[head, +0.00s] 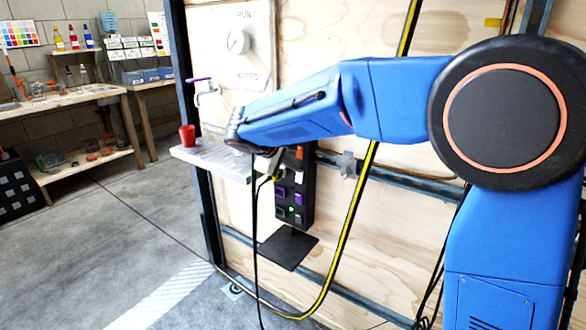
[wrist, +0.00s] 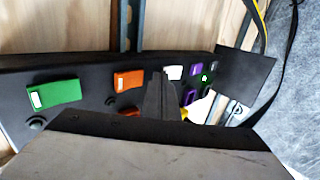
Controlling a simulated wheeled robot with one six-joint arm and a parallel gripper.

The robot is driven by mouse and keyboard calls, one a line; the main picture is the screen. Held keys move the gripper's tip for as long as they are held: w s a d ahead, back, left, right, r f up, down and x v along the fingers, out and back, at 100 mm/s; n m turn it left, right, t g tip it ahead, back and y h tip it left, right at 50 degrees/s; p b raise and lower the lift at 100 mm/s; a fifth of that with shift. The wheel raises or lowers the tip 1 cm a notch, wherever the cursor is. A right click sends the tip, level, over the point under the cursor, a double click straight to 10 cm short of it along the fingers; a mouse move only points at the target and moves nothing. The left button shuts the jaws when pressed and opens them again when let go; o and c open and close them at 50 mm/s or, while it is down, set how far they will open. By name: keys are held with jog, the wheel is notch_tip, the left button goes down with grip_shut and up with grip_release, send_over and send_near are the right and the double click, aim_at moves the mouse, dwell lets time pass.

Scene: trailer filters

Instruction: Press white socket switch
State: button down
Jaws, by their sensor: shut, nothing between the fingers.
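The white switch (wrist: 173,72) sits on a black socket panel (wrist: 75,68) in the wrist view, between an orange switch (wrist: 128,80) and a purple one (wrist: 195,72). My gripper (wrist: 160,76) is shut and empty, its dark fingertips just left of the white switch in that view. I cannot tell whether they touch it. The fingers hide part of the panel.
A green switch (wrist: 54,95) is at the panel's left in the wrist view. A dark plate (head: 287,247) juts out below the panel. A grey shelf (head: 215,157) with a red cup (head: 187,138) is to the left. A yellow-black cable (head: 358,195) runs down the wall to the right.

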jog(key=shift+r, duration=0.15)
jog(key=v, duration=1.7)
jog(key=shift+s+a, duration=0.1)
jog(key=shift+s, duration=0.05)
